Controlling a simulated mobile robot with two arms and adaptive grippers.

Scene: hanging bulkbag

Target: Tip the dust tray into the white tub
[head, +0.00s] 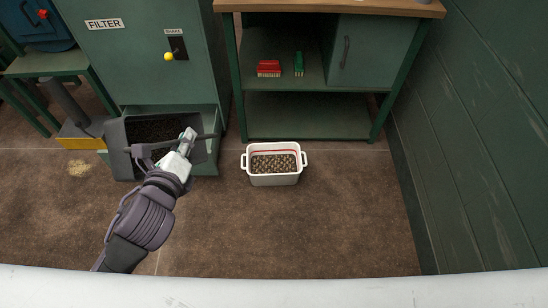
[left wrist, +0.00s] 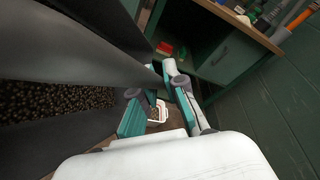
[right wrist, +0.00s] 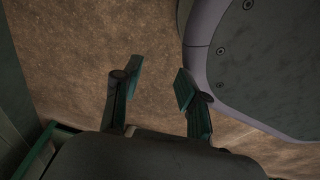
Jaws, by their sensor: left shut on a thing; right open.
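The dark grey dust tray (head: 118,152) holds dark grains and sits in front of the open lower bay of the filter cabinet. My left gripper (head: 187,140) is shut on the tray's bar at its right side. In the left wrist view the tray (left wrist: 80,55) fills the left, with dark grains inside. The white tub (head: 273,179) stands on the floor to the right of the tray, with grains in its bottom. It also shows small between the fingers in the left wrist view (left wrist: 157,113). My right gripper (right wrist: 158,88) is open and empty above brown floor.
The green filter cabinet (head: 145,70) stands behind the tray. A workbench (head: 310,115) with a red brush (head: 268,68) and a green brush (head: 299,64) on its shelf stands behind the tub. A green wall (head: 470,130) closes the right side. Floor before the tub is clear.

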